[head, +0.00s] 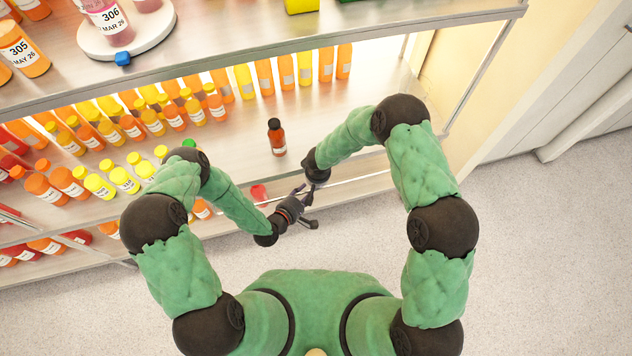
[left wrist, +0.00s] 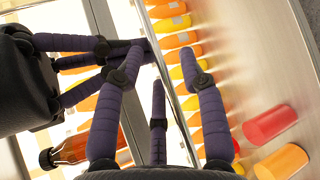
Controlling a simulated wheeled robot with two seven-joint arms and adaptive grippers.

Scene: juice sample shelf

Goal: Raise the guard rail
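The guard rail (head: 358,180) is a thin metal bar along the front of the middle shelf. In the left wrist view the rail (left wrist: 177,100) runs steeply past my fingers. My left gripper (head: 308,192) is at the rail; in its wrist view its dark purple fingers (left wrist: 162,57) are spread, with the rail between them. Contact is not clear. My right gripper (head: 318,184) is close beside it, mostly hidden in the head view. In the left wrist view the right gripper (left wrist: 138,48) reaches in from the left, fingertips near the rail; their closure is unclear.
A dark red bottle with a black cap (head: 277,138) stands alone on the middle shelf behind the grippers. Rows of orange and yellow bottles (head: 155,120) fill its left side and back. The upper shelf edge (head: 300,62) lies beyond. The floor (head: 540,260) at right is clear.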

